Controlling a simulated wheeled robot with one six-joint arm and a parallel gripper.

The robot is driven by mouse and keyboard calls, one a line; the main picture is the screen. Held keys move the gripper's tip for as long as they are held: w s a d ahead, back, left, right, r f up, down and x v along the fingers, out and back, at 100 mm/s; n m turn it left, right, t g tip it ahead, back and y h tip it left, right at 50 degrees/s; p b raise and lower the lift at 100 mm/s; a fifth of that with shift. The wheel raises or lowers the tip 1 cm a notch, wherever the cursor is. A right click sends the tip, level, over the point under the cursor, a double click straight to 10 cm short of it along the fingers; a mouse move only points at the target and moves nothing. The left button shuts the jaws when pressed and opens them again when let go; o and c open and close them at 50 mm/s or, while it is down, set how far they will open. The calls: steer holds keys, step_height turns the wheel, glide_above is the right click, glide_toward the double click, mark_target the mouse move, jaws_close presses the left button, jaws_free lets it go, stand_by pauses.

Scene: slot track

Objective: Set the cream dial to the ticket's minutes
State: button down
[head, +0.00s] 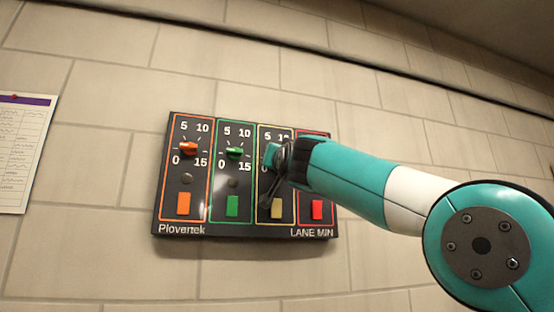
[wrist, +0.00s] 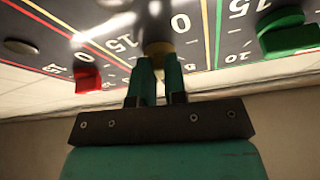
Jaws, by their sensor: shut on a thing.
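The cream dial (wrist: 158,47) is in the third column of the black panel (head: 245,228). It shows between my fingertips in the wrist view; in the head view my gripper hides it. My gripper (head: 273,157) is shut on it, and its two teal fingers (wrist: 159,75) reach to the panel face. The dial's pointing direction cannot be read. A 0 and a 15 show near it in the wrist view. No clearly readable ticket is in view; a paper sheet with a purple top (head: 20,155) hangs at the far left, its text too small.
The orange dial (head: 188,148) and green dial (head: 234,152) stand to the left. The red dial (wrist: 88,79) is the other neighbour, hidden in the head view. Coloured blocks, such as the cream block (head: 277,209), sit below the dials.

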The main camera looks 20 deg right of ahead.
steer(key=m+h, duration=0.1)
steer(key=m, duration=0.1)
steer(key=m+g+h, duration=0.1)
steer(key=m, duration=0.1)
steer(key=m+h, duration=0.1)
steer(key=m, duration=0.1)
steer(key=shift+a+r+m, duration=0.15)
steer(key=shift+a+m, duration=0.15)
steer(key=shift+m, duration=0.1)
steer(key=c, duration=1.2)
jaws_free()
steer(key=shift+o, duration=0.2)
steer(key=b+v, duration=1)
steer(key=v, duration=0.7)
steer(key=shift+s+a+r+b, duration=0.2)
steer(key=shift+s+r+b, duration=0.05)
steer(key=shift+b, duration=0.15)
